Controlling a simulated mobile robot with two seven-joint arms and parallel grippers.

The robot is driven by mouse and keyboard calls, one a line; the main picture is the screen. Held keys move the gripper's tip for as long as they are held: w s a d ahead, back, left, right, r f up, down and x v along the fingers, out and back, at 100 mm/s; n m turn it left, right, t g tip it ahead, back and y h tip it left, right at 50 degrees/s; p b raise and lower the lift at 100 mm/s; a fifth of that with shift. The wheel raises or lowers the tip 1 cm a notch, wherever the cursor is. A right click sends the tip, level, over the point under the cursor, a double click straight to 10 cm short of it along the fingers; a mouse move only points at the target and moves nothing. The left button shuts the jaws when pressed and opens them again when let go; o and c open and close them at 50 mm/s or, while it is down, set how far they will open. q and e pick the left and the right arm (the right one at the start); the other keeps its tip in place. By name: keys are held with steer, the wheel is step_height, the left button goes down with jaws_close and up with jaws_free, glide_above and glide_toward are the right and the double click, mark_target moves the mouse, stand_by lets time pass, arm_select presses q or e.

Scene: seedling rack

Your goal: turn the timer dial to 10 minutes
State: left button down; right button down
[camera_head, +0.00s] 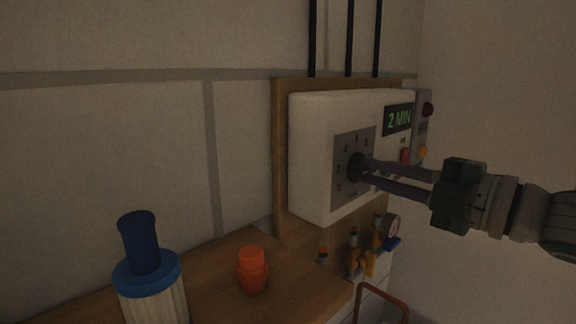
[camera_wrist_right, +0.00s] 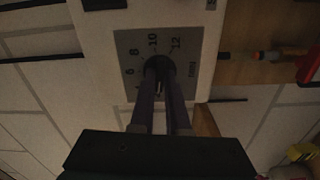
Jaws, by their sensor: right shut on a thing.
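The timer is a white box (camera_head: 312,150) on a wooden board on the wall. Its grey scale plate (camera_head: 343,148) carries numbers, and in the right wrist view the plate (camera_wrist_right: 196,75) shows 6, 8, 10 and 12. The dark dial (camera_head: 355,166) sits in the plate's middle. The display (camera_head: 398,119) reads 2 MIN in green. My right gripper (camera_head: 366,172) is shut on the dial; its fingers also cover most of the dial in the right wrist view (camera_wrist_right: 160,70). The dial's pointer is hidden. My left gripper is not in view.
Below are small valves and fittings (camera_head: 354,258). An orange jar (camera_head: 252,272) and a blue-topped container (camera_head: 146,272) stand on the wooden counter (camera_head: 210,275). Black cables rise above the box.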

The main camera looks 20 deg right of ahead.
steer(key=m, duration=0.4)
steer(key=shift+m+p, duration=0.3)
steer(key=shift+p, duration=0.1)
steer(key=m, duration=0.3)
steer(key=shift+m, duration=0.4)
steer(key=m+p, duration=0.1)
steer(key=m, duration=1.1)
steer(key=shift+m, duration=0.3)
steer(key=m+b, duration=0.1)
steer(key=m, duration=0.2)
steer(key=shift+m, duration=0.3)
steer(key=m+b, duration=0.1)
steer(key=m, duration=0.3)
steer(key=shift+a+f, duration=0.1)
steer(key=shift+m+b, duration=0.35)
steer(key=shift+m, duration=1.45)
